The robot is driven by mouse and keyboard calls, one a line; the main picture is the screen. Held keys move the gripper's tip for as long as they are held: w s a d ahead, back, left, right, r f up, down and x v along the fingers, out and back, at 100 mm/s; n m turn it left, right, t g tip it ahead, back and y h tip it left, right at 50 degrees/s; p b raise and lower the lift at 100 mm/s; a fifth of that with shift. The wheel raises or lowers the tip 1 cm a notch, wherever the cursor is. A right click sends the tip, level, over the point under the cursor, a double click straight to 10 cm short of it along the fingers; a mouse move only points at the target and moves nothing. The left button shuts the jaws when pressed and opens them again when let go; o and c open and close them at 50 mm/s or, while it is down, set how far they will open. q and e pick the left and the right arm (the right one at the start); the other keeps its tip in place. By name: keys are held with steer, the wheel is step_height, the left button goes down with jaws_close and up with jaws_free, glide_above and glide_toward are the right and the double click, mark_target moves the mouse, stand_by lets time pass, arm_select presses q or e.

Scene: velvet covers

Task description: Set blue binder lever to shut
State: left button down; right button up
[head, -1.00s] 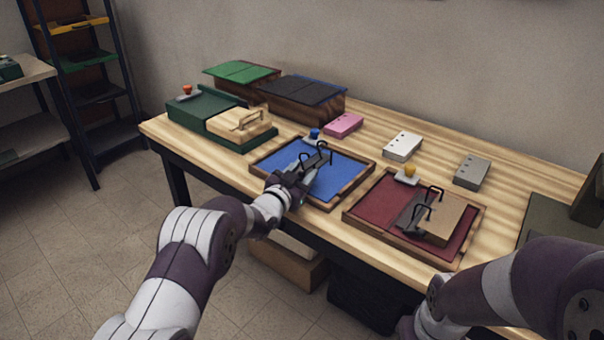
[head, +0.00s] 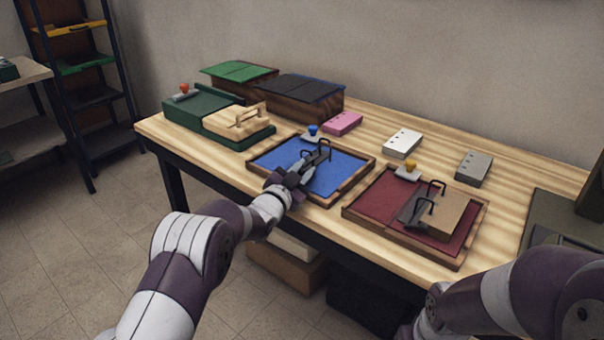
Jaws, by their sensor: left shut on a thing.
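The blue binder (head: 343,176) lies open on the table as a blue panel in a wooden-edged tray, with black ring arches (head: 325,146) near its middle. My left gripper (head: 304,168) reaches over its front edge from the left and is shut on the blue binder lever beside the rings. The fingers and their dark surroundings hide the lever, so its exact angle cannot be told. My right arm comes in at the lower right, and its gripper is out of view.
A red binder (head: 374,199) with a tan block of paper (head: 448,215) lies to the right. Blue-knobbed (head: 313,130) and yellow-knobbed (head: 410,165) pieces, pink (head: 343,123), white (head: 403,143) and grey (head: 474,168) blocks stand behind.

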arm_select(q)
steer(key=c, duration=1.1)
jaws_free()
steer(key=shift+f, duration=0.3)
steer(key=shift+o, duration=0.2)
steer(key=shift+s+a, duration=0.1)
steer(key=shift+s, duration=0.05)
steer(key=p+v, duration=0.1)
steer(key=v, duration=1.1)
steer(key=shift+s+r, duration=0.15)
steer(key=shift+a, duration=0.1)
